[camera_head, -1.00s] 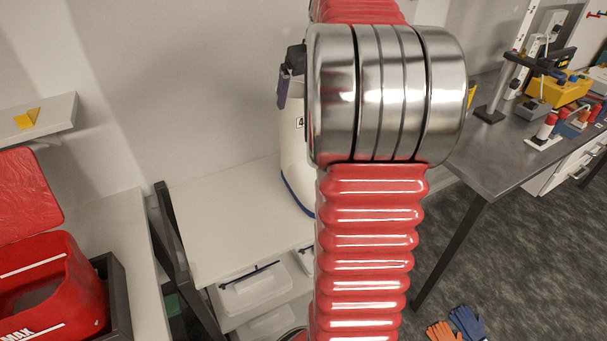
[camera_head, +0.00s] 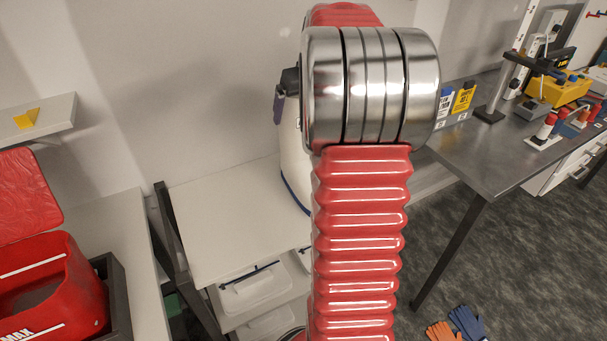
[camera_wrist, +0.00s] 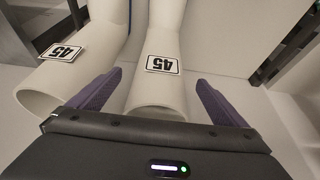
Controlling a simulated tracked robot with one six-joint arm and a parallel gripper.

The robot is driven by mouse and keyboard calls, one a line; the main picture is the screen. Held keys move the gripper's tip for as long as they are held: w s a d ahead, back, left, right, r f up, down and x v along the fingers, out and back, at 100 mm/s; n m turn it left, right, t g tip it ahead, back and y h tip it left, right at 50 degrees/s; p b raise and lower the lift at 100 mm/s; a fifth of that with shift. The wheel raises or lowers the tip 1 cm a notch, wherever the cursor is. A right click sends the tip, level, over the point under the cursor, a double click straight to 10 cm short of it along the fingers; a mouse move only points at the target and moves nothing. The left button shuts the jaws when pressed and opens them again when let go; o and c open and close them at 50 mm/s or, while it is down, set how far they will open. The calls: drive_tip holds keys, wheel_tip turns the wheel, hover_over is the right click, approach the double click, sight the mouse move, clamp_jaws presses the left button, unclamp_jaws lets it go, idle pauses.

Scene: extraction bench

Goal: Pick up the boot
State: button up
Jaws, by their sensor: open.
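Two white boots with upside-down "45" labels stand side by side in the wrist view: one boot (camera_wrist: 158,92) in the middle, the other boot (camera_wrist: 40,88) at the left. My gripper (camera_wrist: 159,77) is open, with one purple finger on each side of the middle boot's shaft. The left finger lies between the two boots; I cannot tell whether either finger touches. In the head view, part of a white boot (camera_head: 291,148) with a blue sole line stands on the pale shelf, mostly hidden by my arm. One purple finger (camera_head: 279,106) shows at its upper left.
The pale shelf (camera_head: 215,225) is bare left of the boot. Lidded white bins (camera_head: 255,290) sit below it. A red case (camera_head: 45,290) is at the left. A grey bench (camera_head: 490,160) with equipment stands right. Gloves (camera_head: 455,325) lie on the floor.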

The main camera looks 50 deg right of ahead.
drive_tip(key=shift+w+f, duration=0.1)
drive_tip(key=shift+f, duration=0.15)
drive_tip(key=shift+c, duration=0.5)
drive_tip(key=shift+r, duration=0.1)
drive_tip(key=c, duration=2.1)
wheel_tip(320, 180, up, 10)
